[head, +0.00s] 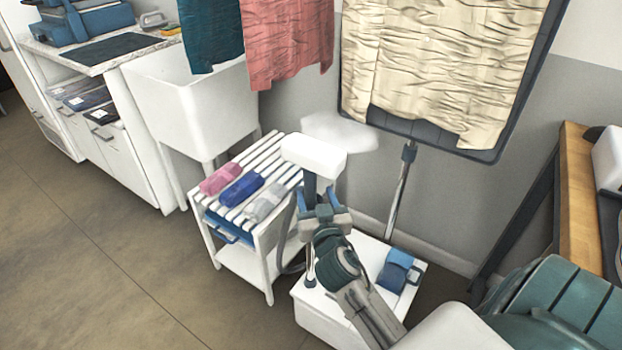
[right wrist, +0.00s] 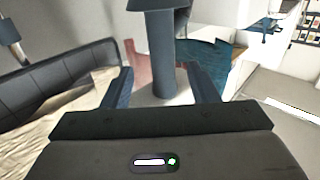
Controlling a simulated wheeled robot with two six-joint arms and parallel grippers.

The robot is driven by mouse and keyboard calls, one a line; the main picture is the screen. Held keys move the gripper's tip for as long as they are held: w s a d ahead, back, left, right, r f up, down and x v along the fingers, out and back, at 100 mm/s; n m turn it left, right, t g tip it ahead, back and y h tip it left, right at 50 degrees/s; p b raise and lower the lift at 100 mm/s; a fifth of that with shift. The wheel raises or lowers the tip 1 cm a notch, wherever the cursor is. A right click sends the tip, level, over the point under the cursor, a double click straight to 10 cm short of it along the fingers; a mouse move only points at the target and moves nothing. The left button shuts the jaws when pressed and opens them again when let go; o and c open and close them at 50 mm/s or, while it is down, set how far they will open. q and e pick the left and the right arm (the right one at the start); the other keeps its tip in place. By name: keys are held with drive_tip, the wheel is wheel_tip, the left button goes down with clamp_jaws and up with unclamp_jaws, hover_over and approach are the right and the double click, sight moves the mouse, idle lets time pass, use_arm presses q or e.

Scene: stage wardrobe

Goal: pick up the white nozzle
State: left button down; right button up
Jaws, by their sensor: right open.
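The white nozzle (head: 314,153) is a rounded white block on a dark blue-grey neck, upright above the white steamer base (head: 322,312). My right gripper (head: 318,204) is at the neck, just below the white head. In the right wrist view the dark neck (right wrist: 162,55) stands between the two fingers of my right gripper (right wrist: 164,85), with gaps visible on both sides. The right gripper is open. The nozzle's white head is not clearly visible in the wrist view. My left gripper is not in view.
A slatted white rack (head: 268,163) with pink, blue and grey rolled items stands left of the nozzle. A grey hose hangs between rack and base. A cream cloth (head: 440,60) hangs on a dark board behind. A wooden table (head: 577,195) stands at the right.

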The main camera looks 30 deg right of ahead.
sight(308, 178)
drive_tip(key=x, duration=0.2)
drive_tip(key=shift+w+d, duration=0.15)
drive_tip(key=shift+w, duration=0.15)
drive_tip(key=p+x, duration=0.1)
drive_tip(key=x, duration=0.4)
drive_tip(key=shift+w, duration=0.1)
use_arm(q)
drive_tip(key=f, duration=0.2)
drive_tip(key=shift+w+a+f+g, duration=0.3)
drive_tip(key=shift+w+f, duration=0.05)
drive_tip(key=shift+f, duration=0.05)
use_arm(e)
drive_tip(key=shift+c, duration=0.4)
clamp_jaws()
